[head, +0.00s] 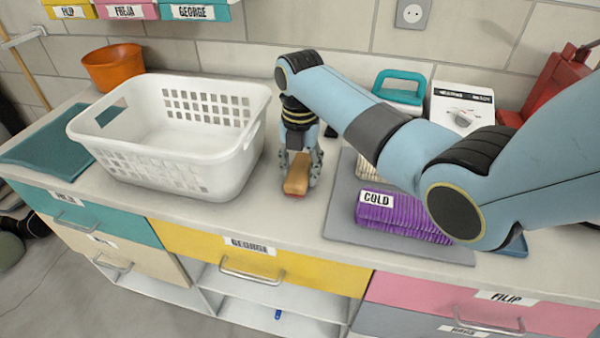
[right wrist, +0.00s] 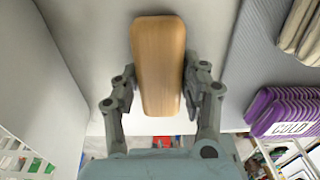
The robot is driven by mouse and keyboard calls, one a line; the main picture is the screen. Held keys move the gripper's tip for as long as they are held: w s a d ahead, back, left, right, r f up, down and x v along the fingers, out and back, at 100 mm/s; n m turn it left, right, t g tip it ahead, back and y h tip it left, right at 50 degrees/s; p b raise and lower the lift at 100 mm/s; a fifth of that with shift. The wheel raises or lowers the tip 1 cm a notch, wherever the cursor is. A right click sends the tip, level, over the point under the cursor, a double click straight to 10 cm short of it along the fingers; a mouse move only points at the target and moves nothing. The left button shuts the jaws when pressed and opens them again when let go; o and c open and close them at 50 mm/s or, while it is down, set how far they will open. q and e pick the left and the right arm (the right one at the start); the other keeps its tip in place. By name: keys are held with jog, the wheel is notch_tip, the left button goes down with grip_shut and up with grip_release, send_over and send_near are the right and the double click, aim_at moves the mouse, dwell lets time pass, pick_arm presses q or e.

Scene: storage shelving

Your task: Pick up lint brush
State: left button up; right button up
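The lint brush (head: 297,177) has a tan wooden body with a red underside. It stands at the counter, right of the white basket; whether it touches the counter I cannot tell. In the right wrist view the lint brush (right wrist: 158,60) lies lengthwise between the fingers. My right gripper (head: 301,168) points down over it, one finger on each side. In the right wrist view the finger pads of my right gripper (right wrist: 159,88) meet both long sides of the brush, so it looks shut on it. My left gripper is not in view.
A white laundry basket (head: 170,164) stands close on the left. Right are a grey mat (head: 345,222), a purple folded cloth (head: 405,222) with a COLD label and a white dial box (head: 463,108). An orange bowl (head: 113,68) is at back left. Drawers line the counter front.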

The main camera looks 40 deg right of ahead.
aim_at(300, 167)
jog(key=c, duration=0.7)
jog(key=shift+o, duration=0.2)
jog(key=shift+r, duration=0.1)
jog(key=shift+r, duration=0.55)
notch_tip(300, 167, up, 3)
jog(key=shift+r, duration=0.1)
jog(key=s+d+r, duration=0.2)
jog(key=s+r, duration=0.4)
jog(key=s, duration=0.5)
jog(key=shift+s+r, duration=0.25)
jog(key=shift+r, duration=0.05)
